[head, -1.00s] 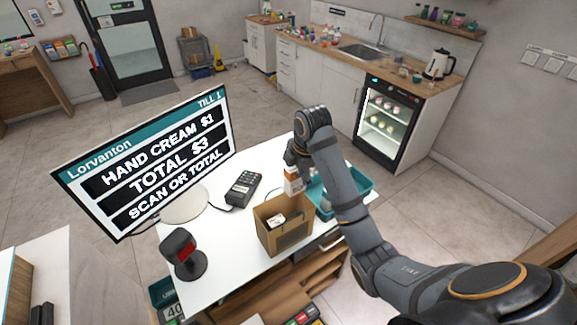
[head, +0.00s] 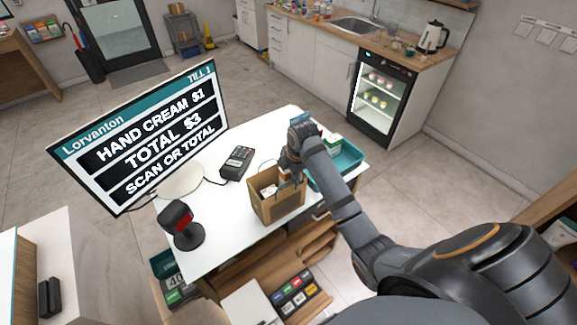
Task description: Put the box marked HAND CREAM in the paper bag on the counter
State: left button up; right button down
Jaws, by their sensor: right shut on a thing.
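The brown paper bag (head: 277,209) stands open on the white counter, with a whitish item (head: 268,190) inside. My right gripper (head: 289,174) is over the right back part of the bag's mouth, pointing down. It is shut on a small box, which the fingers and bag rim now mostly hide; a moment ago it showed as white and orange. I cannot read its marking. I cannot tell how far it is inside the bag. The till screen (head: 150,135) reads HAND CREAM $1, TOTAL $3. My left gripper is out of view.
A teal tray (head: 348,172) with a white and green box (head: 331,145) is right of the bag. A card terminal (head: 236,162) and a scanner (head: 181,226) stand to its left. Open shelves lie below the counter's front edge.

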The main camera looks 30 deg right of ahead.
jog(key=shift+s+a+f, duration=0.1)
jog(key=shift+s+f, duration=0.15)
jog(key=shift+f, duration=0.3)
jog(key=shift+s+f, duration=0.15)
jog(key=shift+s, duration=0.1)
jog(key=c, duration=1.3)
grip_release()
jog(key=shift+f, duration=0.15)
jog(key=o, duration=0.9)
jog(key=shift+w, duration=0.25)
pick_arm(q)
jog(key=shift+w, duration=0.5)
pick_arm(e)
jog(key=shift+w, duration=0.1)
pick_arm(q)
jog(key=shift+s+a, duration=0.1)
pick_arm(e)
jog(key=shift+r, duration=0.35)
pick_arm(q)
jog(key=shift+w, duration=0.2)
pick_arm(e)
jog(key=v, duration=1.1)
jog(key=shift+r, duration=0.3)
